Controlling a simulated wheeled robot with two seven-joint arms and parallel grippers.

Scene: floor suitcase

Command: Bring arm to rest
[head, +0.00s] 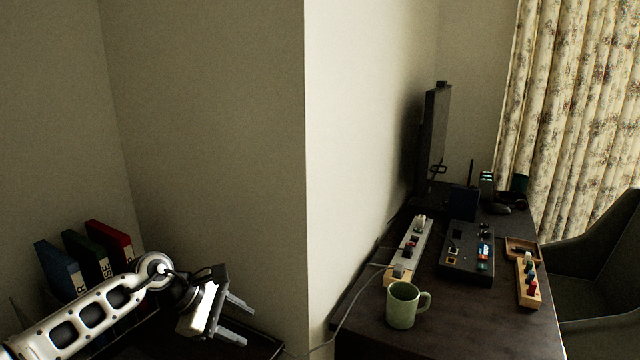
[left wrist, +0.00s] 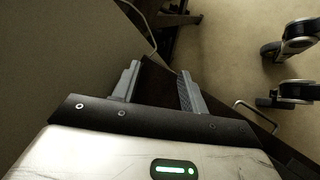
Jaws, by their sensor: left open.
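My left arm comes in from the lower left in the head view. Its gripper (head: 238,320) is open, with two grey fingers apart and nothing between them. It is in front of the wall corner, left of the desk. In the left wrist view the same gripper (left wrist: 160,85) shows its fingers spread over a dark surface edge, with the floor beyond. My right gripper is in neither view.
Blue, green and red binders (head: 108,250) stand behind my left arm. The dark desk (head: 450,335) at right holds a green mug (head: 403,305), a power strip (head: 408,250), a monitor (head: 433,140) and small items. A chair (head: 605,260) stands right of it. A wall corner (head: 306,180) juts between.

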